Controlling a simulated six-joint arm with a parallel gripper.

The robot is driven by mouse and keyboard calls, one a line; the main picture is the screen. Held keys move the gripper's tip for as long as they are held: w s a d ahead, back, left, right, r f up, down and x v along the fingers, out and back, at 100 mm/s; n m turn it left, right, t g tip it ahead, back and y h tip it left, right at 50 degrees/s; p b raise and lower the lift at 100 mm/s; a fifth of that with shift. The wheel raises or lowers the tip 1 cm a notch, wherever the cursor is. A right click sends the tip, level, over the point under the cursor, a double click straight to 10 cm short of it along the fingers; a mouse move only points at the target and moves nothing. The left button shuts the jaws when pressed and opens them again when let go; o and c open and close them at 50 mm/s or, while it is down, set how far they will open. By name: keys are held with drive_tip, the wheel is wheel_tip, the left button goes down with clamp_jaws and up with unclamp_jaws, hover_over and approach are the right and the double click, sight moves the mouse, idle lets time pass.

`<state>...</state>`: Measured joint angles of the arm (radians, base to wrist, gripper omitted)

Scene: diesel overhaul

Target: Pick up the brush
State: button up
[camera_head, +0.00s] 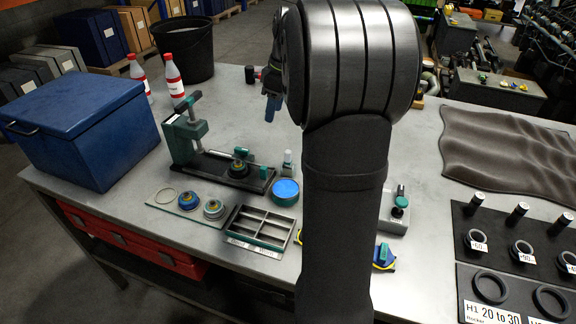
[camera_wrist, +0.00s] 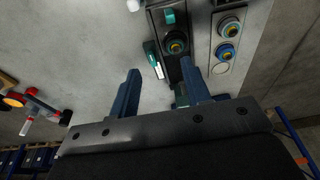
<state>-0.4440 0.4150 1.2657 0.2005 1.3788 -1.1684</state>
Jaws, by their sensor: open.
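I cannot single out the brush for certain in either view. In the head view, a blue and yellow item (camera_head: 384,258) lies at the bench's front, partly hidden behind my arm. My gripper (camera_head: 271,88) is over the far part of the bench, with its blue fingers pointing down. In the wrist view my gripper (camera_wrist: 160,67) has its two fingers wide apart, with nothing between them. Small red and black items (camera_wrist: 42,105) show at the left of the wrist view, too unclear to name.
A green and black fixture (camera_head: 186,142), a divided tray (camera_head: 258,228), a round blue-topped tin (camera_head: 285,192) and a small bottle (camera_head: 288,163) stand mid-bench. A blue chest (camera_head: 80,125), red-labelled bottles (camera_head: 173,75) and a black bucket (camera_head: 183,50) are left. A dark mat (camera_head: 510,150) lies right.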

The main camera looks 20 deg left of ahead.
drive_tip(key=w+f, duration=0.1)
drive_tip(key=f, duration=0.3)
drive_tip(key=w+d+f+h, duration=0.1)
drive_tip(key=f, duration=0.3)
drive_tip(key=w+d+f+h, duration=0.1)
drive_tip(key=f, duration=0.3)
drive_tip(key=shift+w+f, duration=0.1)
drive_tip(key=shift+f, duration=0.15)
drive_tip(key=shift+d+f, duration=0.2)
drive_tip(key=shift+f, duration=2.9)
clamp_jaws()
